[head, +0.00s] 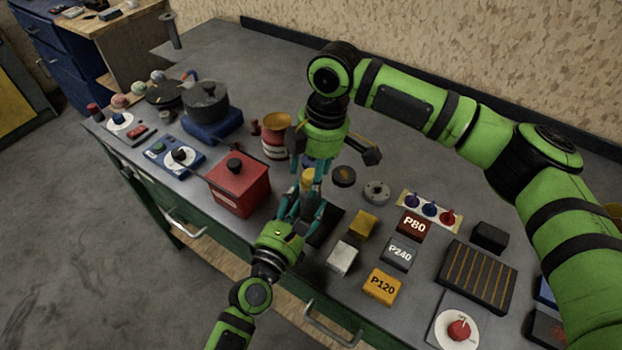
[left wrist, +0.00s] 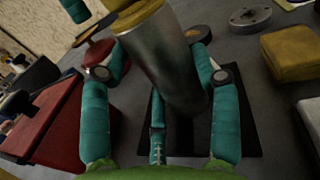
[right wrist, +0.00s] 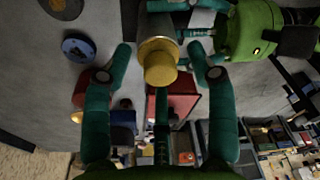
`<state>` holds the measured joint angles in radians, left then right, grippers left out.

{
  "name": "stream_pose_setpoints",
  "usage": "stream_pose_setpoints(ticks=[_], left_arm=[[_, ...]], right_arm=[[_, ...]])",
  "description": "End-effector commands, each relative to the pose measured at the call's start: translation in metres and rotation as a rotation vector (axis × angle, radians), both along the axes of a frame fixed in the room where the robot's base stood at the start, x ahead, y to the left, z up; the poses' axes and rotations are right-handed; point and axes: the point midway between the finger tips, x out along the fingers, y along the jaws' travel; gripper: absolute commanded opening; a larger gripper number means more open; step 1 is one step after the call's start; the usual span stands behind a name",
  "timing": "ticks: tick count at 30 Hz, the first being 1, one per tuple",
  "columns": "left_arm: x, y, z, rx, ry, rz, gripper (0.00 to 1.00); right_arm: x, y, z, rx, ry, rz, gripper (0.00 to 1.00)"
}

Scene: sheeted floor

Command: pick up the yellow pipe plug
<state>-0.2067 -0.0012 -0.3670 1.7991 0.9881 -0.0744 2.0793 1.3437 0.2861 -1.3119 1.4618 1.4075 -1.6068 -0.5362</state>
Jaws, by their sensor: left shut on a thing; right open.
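The yellow pipe plug (head: 308,176) sits in the end of a grey metal pipe, and both show in the left wrist view as plug (left wrist: 138,16) and pipe (left wrist: 172,68). My left gripper (head: 303,200) is shut on the pipe and holds it above a dark mat, the plug end up. My right gripper (head: 309,168) comes down from above, open. In the right wrist view the plug (right wrist: 160,68) lies between its spread fingers, with gaps visible on both sides. My grippers hide part of the pipe in the head view.
A red box (head: 240,184) stands left of my grippers. A red-and-cream can with a yellow funnel-like top (head: 277,128) is close behind. Round metal discs (head: 376,191), yellow and grey blocks (head: 342,258) and labelled grit blocks (head: 382,287) lie to the right.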

Motion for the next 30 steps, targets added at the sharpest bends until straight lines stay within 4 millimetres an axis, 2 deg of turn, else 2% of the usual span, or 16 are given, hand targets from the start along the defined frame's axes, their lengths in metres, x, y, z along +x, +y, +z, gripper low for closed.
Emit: stream_pose_setpoints(ticks=[1,3,4,5,17,20,30], left_arm=[[0.0,0.0,0.0,0.0,-0.001,0.0,0.16],[0.0,0.0,0.0,0.0,-0.001,0.0,0.16],[0.0,0.0,0.0,0.0,-0.001,0.0,0.16],[0.0,0.0,0.0,0.0,-0.001,0.0,0.16],[0.0,0.0,0.0,-0.001,-0.001,0.0,0.16],[0.0,0.0,0.0,-0.001,-0.001,0.0,0.16],[0.0,0.0,0.0,-0.001,-0.001,0.0,0.16]], right_arm=[[0.0,0.0,0.0,0.0,0.0,0.0,0.5],[0.0,0.0,0.0,0.0,0.0,0.0,0.27],[0.0,0.0,0.0,0.0,0.0,0.0,0.18],[0.0,0.0,0.001,0.0,0.0,0.0,0.14],[0.0,0.0,0.003,0.001,-0.001,0.0,0.13],[0.001,0.001,0.014,0.003,-0.004,-0.001,0.13],[0.0,0.001,0.079,0.001,-0.002,0.001,0.13]])
